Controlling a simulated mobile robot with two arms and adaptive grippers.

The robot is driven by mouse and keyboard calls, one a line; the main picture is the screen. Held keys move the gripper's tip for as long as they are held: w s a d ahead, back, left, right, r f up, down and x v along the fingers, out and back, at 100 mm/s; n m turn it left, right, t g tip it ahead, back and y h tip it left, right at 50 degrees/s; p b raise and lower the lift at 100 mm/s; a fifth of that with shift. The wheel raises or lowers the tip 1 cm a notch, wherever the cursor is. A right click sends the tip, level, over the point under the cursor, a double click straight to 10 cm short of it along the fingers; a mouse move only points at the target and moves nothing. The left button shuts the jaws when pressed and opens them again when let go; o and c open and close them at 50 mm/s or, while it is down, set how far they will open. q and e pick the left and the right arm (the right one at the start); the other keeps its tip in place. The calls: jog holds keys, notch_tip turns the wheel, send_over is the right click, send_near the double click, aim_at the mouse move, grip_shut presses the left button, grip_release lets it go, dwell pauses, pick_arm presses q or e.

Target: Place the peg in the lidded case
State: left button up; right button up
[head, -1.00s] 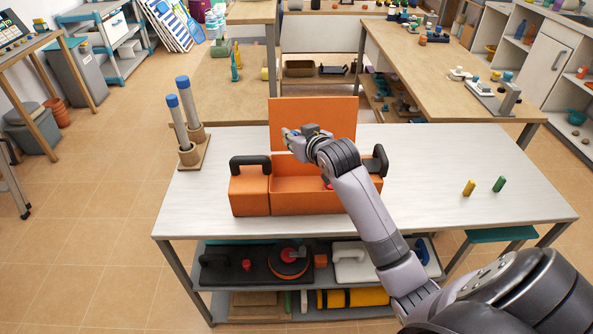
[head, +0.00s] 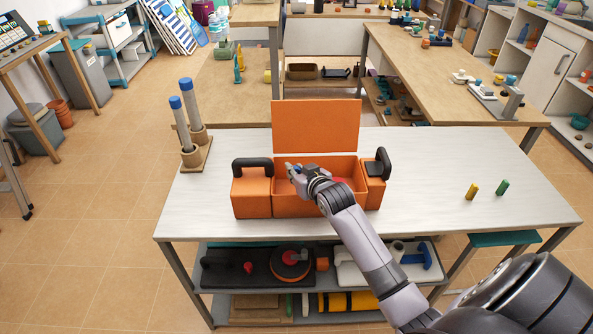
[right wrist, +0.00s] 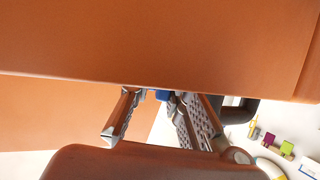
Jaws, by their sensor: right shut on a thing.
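The orange lidded case (head: 292,206) stands on the white table with its lid (head: 316,126) open and upright at the back. My right gripper (head: 292,170) is over the left part of the case's open middle, low near the rim. In the right wrist view my right gripper (right wrist: 150,100) is shut on a small blue peg (right wrist: 162,95), mostly hidden by the fingers and an orange wall. I cannot tell how far the peg reaches inside. A red thing (head: 339,181) shows inside the case, partly behind my arm. My left gripper is not in view.
Black handles (head: 252,163) rise at both ends of the case. A yellow peg (head: 471,191) and a green peg (head: 502,187) stand on the clear right side of the table. A wooden stand (head: 197,155) with two blue-topped rods is at the back left.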

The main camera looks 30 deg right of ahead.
jog(key=shift+f, duration=0.1)
jog(key=shift+f, duration=0.5)
jog(key=o, duration=0.8)
jog(key=shift+c, duration=0.2)
jog(key=shift+r, duration=0.85)
jog(key=v, duration=1.2)
jog(key=shift+f, duration=0.25)
